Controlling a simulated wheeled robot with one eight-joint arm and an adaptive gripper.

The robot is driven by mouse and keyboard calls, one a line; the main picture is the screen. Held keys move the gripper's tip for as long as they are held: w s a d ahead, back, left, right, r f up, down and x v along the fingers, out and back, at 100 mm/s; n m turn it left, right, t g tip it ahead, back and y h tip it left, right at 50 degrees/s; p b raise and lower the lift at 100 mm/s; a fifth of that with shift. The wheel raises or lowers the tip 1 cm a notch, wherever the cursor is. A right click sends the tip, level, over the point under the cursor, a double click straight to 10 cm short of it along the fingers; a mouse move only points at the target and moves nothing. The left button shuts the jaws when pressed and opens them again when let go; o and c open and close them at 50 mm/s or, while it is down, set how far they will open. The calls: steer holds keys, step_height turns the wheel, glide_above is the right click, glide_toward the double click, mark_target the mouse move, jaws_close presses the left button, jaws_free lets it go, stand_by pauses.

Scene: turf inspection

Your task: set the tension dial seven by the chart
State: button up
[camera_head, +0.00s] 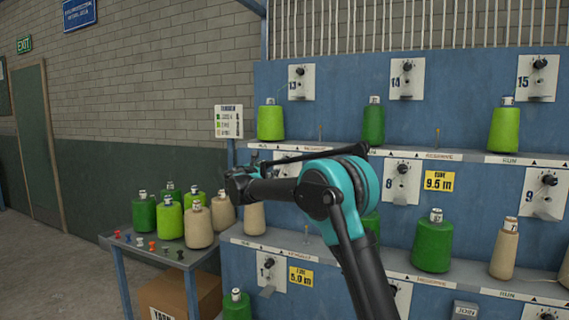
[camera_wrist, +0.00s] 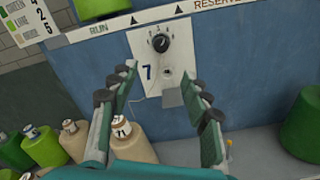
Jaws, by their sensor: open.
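In the wrist view, dial seven is a black knob (camera_wrist: 160,44) on a white plate marked 7 (camera_wrist: 148,72), with small scale marks above the knob. The knob's exact setting is too small to read. My gripper (camera_wrist: 164,76) is open and empty; its two green-padded fingers flank the plate's lower part in the picture, apart from the knob. In the head view my arm mostly covers this plate, and my gripper (camera_head: 240,182) is small and dark. The chart (camera_head: 228,121) is a white sheet with coloured rows left of the rack; its edge shows in the wrist view (camera_wrist: 32,18).
A cream cone (camera_wrist: 137,140) stands below the dial, close to the left finger. A side table (camera_head: 180,255) holds several green and cream cones and small coloured pegs. Other dial plates, such as 8 (camera_head: 402,182), cones and shelf ledges (camera_head: 510,158) fill the blue rack.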

steer(key=x, duration=1.7)
steer(key=shift+s+f, duration=0.1)
jaws_close()
